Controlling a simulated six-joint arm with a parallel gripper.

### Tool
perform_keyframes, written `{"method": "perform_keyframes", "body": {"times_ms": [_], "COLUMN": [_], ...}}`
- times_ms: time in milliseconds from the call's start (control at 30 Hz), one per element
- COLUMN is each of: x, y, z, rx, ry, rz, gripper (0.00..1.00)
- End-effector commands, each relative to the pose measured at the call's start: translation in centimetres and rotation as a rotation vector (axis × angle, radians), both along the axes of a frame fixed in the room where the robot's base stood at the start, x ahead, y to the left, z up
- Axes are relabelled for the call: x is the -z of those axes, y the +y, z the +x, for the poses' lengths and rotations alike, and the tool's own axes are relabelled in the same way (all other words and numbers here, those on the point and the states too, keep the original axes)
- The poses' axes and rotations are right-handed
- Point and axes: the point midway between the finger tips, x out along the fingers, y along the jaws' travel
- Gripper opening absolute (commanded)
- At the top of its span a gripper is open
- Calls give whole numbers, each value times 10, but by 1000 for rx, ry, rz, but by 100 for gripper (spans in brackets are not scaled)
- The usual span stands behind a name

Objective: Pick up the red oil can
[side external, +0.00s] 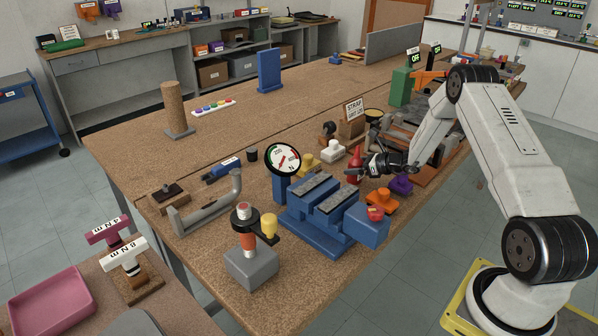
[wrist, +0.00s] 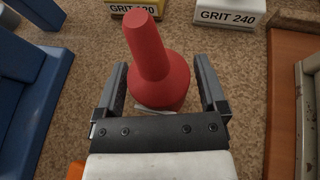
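The red oil can (side external: 355,163) stands on the brown workbench, behind the blue vise. In the wrist view the red oil can (wrist: 158,75) has a tapered spout above a wide rounded body. My gripper (wrist: 161,80) is open, with one finger on each side of the can's body. A narrow gap shows at the right finger; the left finger is very close to the body, and I cannot tell whether it touches. In the side view my gripper (side external: 364,166) is low at the can, and its fingers are partly hidden. The can's base is hidden in the wrist view.
A yellow block marked GRIT 120 (wrist: 131,12) and a white block marked GRIT 240 (wrist: 226,15) stand beyond the can. The blue vise (side external: 325,215), an orange block (side external: 381,200) and a purple block (side external: 401,185) are close by. Bare bench shows at the left.

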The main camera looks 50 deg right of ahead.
Motion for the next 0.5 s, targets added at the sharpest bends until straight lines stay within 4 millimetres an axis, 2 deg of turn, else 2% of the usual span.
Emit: {"method": "perform_keyframes", "body": {"times_ms": [33,200,267,500], "x": [0,0,0,-1], "y": [0,0,0,0], "z": [0,0,0,0], "rx": [0,0,0,0], "ry": [0,0,0,-1], "rz": [0,0,0,-1], "gripper": [71,17,0,0]}}
